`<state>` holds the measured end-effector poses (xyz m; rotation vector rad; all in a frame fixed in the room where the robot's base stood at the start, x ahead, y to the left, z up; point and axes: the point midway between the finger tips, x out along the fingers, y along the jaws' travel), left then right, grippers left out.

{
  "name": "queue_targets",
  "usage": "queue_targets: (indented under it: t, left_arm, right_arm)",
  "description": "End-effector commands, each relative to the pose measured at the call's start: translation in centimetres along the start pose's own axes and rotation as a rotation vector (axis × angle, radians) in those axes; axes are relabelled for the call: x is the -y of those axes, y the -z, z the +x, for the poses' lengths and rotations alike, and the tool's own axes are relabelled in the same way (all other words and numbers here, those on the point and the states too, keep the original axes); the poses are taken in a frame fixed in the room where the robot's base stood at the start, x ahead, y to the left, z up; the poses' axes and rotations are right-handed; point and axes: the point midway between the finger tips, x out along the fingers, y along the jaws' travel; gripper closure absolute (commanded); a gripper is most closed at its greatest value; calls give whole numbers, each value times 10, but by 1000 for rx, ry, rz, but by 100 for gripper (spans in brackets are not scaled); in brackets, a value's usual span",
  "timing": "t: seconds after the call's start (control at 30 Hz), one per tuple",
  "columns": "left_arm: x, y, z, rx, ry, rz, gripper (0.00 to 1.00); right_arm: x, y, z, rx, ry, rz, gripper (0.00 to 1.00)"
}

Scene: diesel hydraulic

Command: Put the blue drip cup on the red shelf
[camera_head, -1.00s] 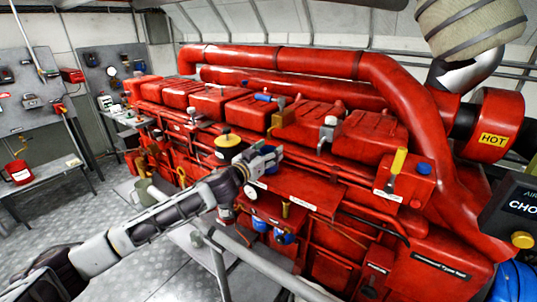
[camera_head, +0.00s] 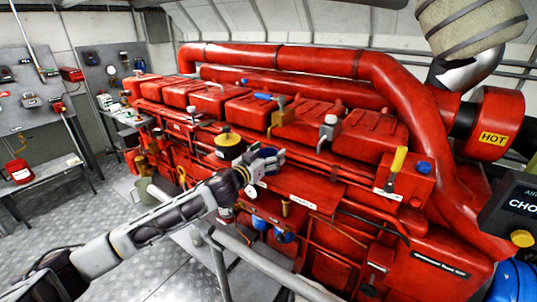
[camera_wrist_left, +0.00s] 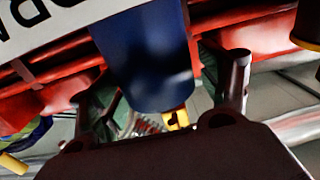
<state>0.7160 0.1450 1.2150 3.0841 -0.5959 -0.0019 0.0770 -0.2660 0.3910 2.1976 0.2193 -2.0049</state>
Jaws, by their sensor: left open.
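My left gripper (camera_head: 268,157) is in front of the engine in the head view, small and partly hiding what is behind it. In the left wrist view, a dark blue cylinder, which looks like the blue drip cup (camera_wrist_left: 155,60), fills the space between the two open fingers of my left gripper (camera_wrist_left: 165,95). Contact with the fingers cannot be told. The red shelf (camera_head: 310,186) runs along the engine side to the right of the gripper, with a white label on its front edge. Whether the cup's base rests on it is hidden. My right gripper is not in view.
Blue-topped filter bowls (camera_head: 284,236) hang below the shelf. A yellow-topped canister (camera_head: 228,145) stands just left of the gripper. A grey handrail (camera_head: 255,262) crosses in front of the engine. A yellow-handled lever (camera_head: 397,165) stands to the right.

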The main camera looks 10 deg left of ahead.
Motion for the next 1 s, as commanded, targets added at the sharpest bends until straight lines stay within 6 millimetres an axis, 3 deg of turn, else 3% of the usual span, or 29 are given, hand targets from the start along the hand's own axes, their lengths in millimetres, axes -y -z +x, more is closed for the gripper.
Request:
queue_targets:
  t: [0.37, 1.0]
  left_arm:
    - [0, 3, -2, 0, 0, 1, 23]
    - [1, 0, -57, 1, 1, 0, 23]
  right_arm:
    - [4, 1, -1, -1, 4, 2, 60]
    - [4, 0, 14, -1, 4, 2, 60]
